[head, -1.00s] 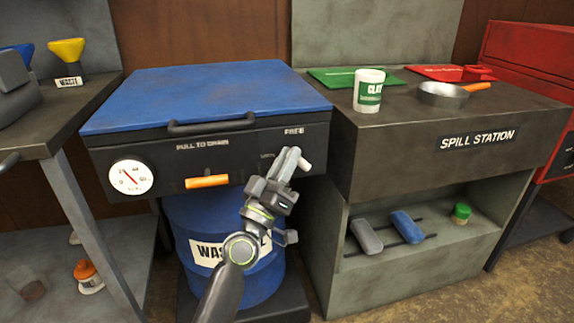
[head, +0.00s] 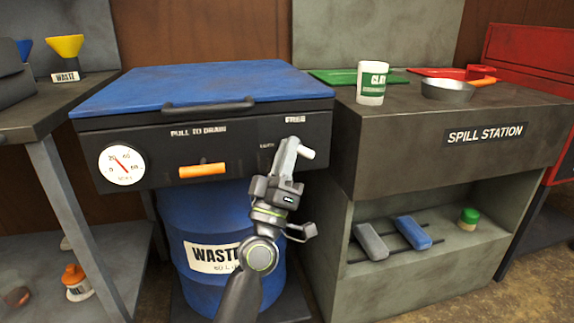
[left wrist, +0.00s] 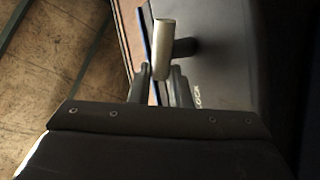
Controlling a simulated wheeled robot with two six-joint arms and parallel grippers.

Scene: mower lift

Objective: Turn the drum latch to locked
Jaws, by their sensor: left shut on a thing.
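The drum latch (head: 308,153) shows as a pale metal handle end on the dark front panel of the blue-lidded drum cabinet (head: 230,135), below the word FREE and right of a smaller marking. My left gripper (head: 289,150) reaches up to it from below and is shut on the latch handle. In the left wrist view the handle (left wrist: 164,35) is a bright bar between the fingertips, with a dark pivot (left wrist: 186,47) behind it. The fingers hide part of the latch in the head view. My right gripper is not in view.
An orange pull handle (head: 204,170) and a round gauge (head: 122,166) are left on the panel. A blue waste drum (head: 180,240) stands below. The spill station (head: 410,150) is close on the right, with a white cup (head: 372,85) and pan on top. A bench stands left.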

